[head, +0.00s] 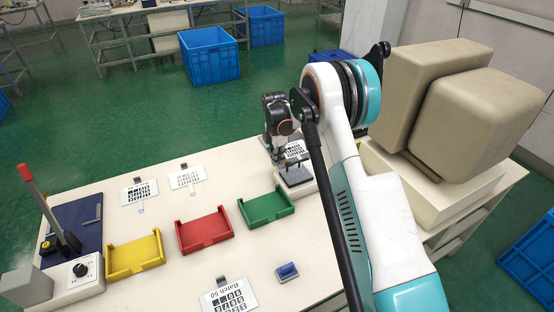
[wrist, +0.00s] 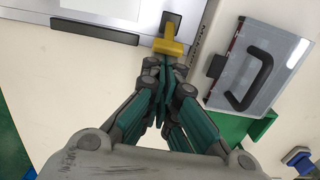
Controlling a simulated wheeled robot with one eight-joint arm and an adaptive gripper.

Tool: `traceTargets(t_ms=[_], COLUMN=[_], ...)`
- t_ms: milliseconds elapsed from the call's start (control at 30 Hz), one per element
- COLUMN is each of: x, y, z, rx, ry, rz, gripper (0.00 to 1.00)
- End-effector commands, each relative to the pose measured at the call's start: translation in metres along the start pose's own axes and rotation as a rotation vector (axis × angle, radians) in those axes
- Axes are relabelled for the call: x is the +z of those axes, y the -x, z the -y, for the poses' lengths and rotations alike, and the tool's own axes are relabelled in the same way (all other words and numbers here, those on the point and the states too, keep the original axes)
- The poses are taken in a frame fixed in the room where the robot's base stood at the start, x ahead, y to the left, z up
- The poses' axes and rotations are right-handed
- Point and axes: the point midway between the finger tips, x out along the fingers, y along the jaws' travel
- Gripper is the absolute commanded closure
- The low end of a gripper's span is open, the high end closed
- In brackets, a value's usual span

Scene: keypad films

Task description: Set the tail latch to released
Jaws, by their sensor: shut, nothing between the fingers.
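A yellow latch lever (wrist: 169,46) shows in the wrist view, at the lower edge of a grey device (wrist: 85,20), beside a dark mount (wrist: 172,21). I take it to be the tail latch; no marking for released is readable. My gripper (wrist: 165,72) is shut and empty, its fingertips right at the lever's lower end. I cannot tell whether they touch it. In the head view my gripper (head: 284,160) is at the far side of the table, by a small grey fixture (head: 295,175); the lever is not clear there.
A clear case with a dark handle (wrist: 252,78) lies right of my fingers. Green (head: 266,206), red (head: 204,229) and yellow (head: 135,255) trays stand left on the table (head: 250,265), with printed film cards (head: 187,176). Large beige blocks (head: 480,110) stand right.

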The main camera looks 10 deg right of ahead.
Motion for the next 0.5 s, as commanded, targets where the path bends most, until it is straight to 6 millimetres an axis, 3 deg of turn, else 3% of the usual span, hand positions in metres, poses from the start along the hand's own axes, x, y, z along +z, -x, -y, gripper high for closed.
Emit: traceTargets(t_ms=[367,500], x=[0.021,0.027], y=[0.010,0.015], z=[0.000,0.000], rx=[0.001,0.000], ry=[-0.006,-0.001], rz=[-0.270,-0.274], gripper=[1.00,1.00])
